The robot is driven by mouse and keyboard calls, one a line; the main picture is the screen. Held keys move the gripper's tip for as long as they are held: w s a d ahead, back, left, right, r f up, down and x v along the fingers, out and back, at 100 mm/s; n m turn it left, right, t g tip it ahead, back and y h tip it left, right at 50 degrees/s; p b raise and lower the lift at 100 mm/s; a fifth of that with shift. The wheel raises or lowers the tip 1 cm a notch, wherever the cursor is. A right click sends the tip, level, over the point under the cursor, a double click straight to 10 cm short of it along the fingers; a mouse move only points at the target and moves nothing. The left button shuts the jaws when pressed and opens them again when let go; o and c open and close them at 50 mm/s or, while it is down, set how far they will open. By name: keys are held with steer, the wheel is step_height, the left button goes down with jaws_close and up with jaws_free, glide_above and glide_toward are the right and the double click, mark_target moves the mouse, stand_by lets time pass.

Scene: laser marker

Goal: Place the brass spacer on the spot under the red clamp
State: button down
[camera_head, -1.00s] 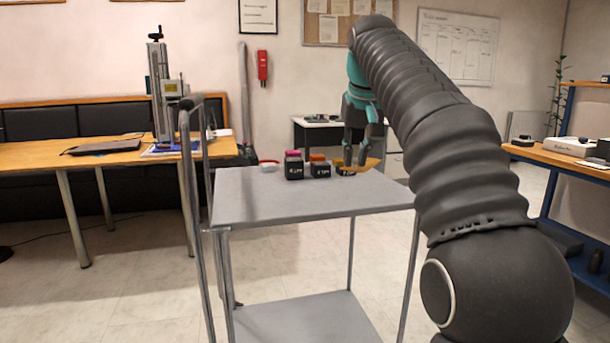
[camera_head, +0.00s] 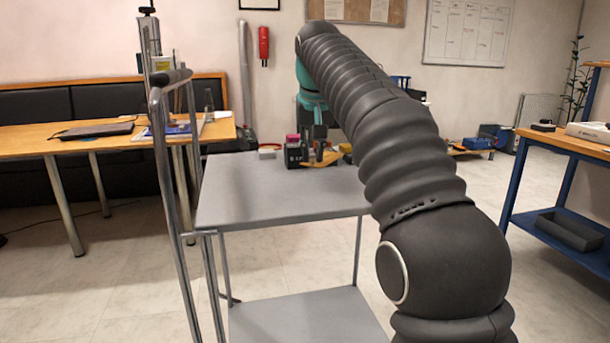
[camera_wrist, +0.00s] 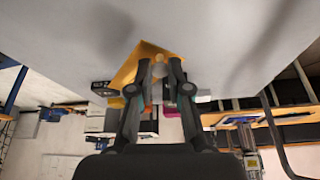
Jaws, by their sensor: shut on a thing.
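My gripper (camera_head: 314,152) is low over the far side of the grey cart top (camera_head: 270,193), beside the dark pots. In the wrist view its fingertips (camera_wrist: 159,72) are closed on a small, pale rounded piece (camera_wrist: 158,70), apparently the brass spacer. An orange-yellow tray (camera_wrist: 128,72) lies right by the fingertips; it also shows in the head view (camera_head: 322,160). I cannot tell whether the piece touches the tray or is clear of it. The laser marker column (camera_head: 150,42) stands on the wooden table at left. I cannot make out the red clamp or the spot under it.
A black pot with a pink lid (camera_head: 293,150) stands left of my gripper, and a yellow item (camera_head: 346,149) right of it. The cart's tall handle (camera_head: 165,165) rises at left. A wooden table (camera_head: 95,140) is beyond. The cart's near top is clear.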

steer(key=shift+w+a+f, duration=0.2)
steer(key=shift+a+f, duration=0.35)
steer(key=shift+a, duration=0.3)
steer(key=shift+a+f, duration=0.1)
steer(key=shift+f, duration=0.1)
steer(key=shift+f+b, duration=0.95)
steer(key=shift+f, duration=0.9)
steer(key=shift+f, duration=0.1)
steer(key=c, duration=1.1)
jaws_free()
steer(key=p+v, duration=0.4)
steer(key=v, duration=0.8)
steer(key=shift+w, duration=0.1)
